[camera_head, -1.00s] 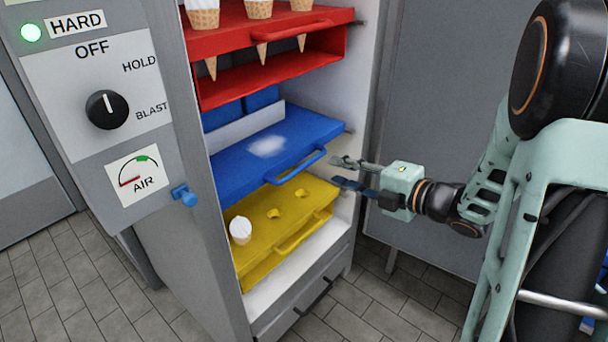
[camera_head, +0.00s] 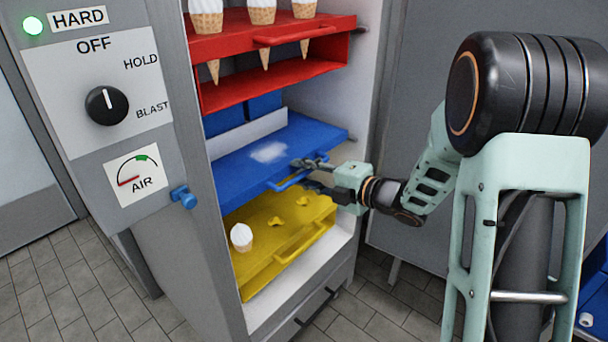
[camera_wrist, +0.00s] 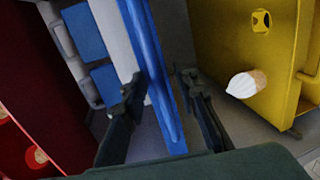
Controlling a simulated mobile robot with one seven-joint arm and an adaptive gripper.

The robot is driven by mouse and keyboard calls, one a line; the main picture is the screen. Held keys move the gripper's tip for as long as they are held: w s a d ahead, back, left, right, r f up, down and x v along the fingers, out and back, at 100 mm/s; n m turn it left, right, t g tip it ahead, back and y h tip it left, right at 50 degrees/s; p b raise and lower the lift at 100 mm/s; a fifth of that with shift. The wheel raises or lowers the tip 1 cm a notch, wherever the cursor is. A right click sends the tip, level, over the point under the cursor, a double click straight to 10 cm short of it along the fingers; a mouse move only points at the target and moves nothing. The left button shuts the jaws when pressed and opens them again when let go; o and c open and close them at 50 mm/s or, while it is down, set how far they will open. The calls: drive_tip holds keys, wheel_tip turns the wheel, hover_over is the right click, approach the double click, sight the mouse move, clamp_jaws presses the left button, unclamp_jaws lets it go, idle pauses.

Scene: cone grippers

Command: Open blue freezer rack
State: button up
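The blue rack (camera_head: 235,165) is in the middle of the freezer, between the red and yellow racks, with a frosty white patch on top. Its blue handle (camera_head: 290,180) runs along the front edge. My gripper (camera_head: 306,173) is at the right end of this handle. In the wrist view my gripper (camera_wrist: 160,97) is open, with one finger on each side of the blue rack's front edge (camera_wrist: 150,50). Whether the fingers touch the handle cannot be told.
The red rack (camera_head: 275,83) above holds several cones. The yellow rack (camera_head: 265,240) below holds one white-topped cone (camera_head: 241,237). A control panel with a knob (camera_head: 106,105) is at left, and a blue latch knob (camera_head: 184,197) sticks out below it.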

clamp_jaws()
idle(0.3)
drive_tip(key=shift+d, duration=0.1)
